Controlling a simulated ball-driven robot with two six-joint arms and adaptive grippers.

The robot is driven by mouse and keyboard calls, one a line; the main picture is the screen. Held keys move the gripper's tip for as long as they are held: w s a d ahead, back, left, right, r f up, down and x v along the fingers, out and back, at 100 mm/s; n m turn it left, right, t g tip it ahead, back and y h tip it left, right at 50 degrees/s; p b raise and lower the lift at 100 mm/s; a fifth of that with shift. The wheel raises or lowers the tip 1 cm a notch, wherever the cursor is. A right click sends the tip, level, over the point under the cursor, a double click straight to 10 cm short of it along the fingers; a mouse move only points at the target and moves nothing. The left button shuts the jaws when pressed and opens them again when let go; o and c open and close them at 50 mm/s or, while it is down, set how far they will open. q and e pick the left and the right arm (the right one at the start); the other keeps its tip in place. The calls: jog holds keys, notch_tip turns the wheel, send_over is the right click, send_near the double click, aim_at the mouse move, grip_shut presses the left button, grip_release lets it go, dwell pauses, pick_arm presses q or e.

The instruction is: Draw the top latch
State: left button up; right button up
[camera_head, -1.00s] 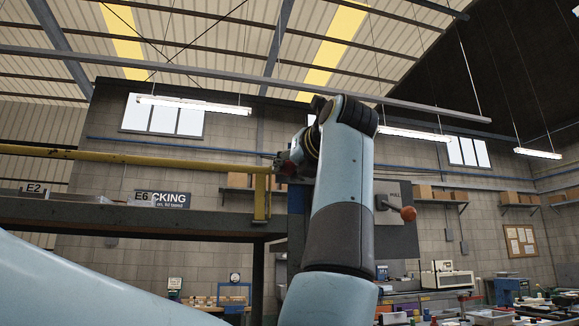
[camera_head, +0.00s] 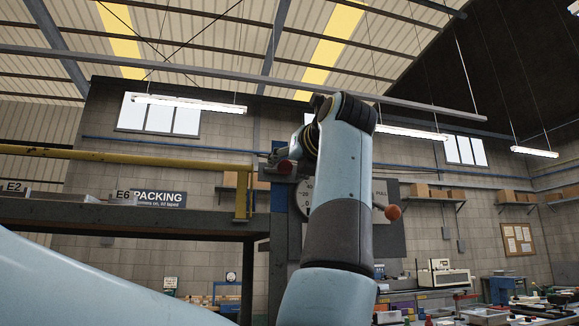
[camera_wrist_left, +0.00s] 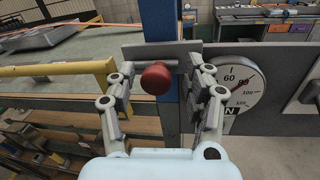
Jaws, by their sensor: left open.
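In the head view my left arm hides much of the panel and most of the gripper. A second orange-red knob (camera_head: 392,212) sticks out at the panel's right side. My right gripper is not in view.
A yellow rail (camera_head: 120,154) runs in from the left to the post, above a dark shelf beam (camera_head: 160,218). A round dial (camera_wrist_left: 240,88) sits right of the gripper in the wrist view. Cluttered benches stand at the lower right.

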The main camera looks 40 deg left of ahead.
pick_arm(q)
notch_tip(320, 180, up, 10)
jog(key=shift+f, duration=0.15)
jog(key=shift+d+f, duration=0.15)
dwell(0.6)
